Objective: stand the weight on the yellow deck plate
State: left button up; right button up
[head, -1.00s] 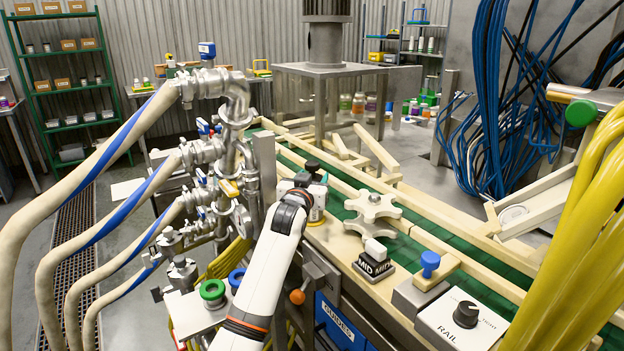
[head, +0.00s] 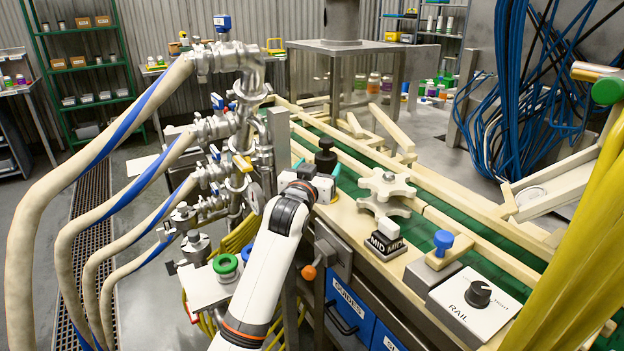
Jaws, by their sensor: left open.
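The weight, a black knobbed piece (head: 326,158), is upright just beyond my left gripper (head: 316,169). The gripper is open, with its teal fingertips to either side of the weight's lower part. The gripper body hides the weight's foot, so I cannot tell exactly what it rests on or whether a finger touches it. A separate yellow plate does not show clearly there. The pale yellow machine deck (head: 346,218) runs in front of the gripper and to its right. My right gripper is not in view.
A metal star wheel (head: 385,187), a MID block (head: 386,240), a blue-knobbed stop (head: 443,243) and a RAIL dial box (head: 478,300) line the deck to the right. Valves and hoses (head: 220,130) crowd the left. The green conveyor (head: 440,207) lies beyond.

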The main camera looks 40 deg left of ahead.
pick_arm(q)
jog(key=v, duration=0.5)
dwell(0.5)
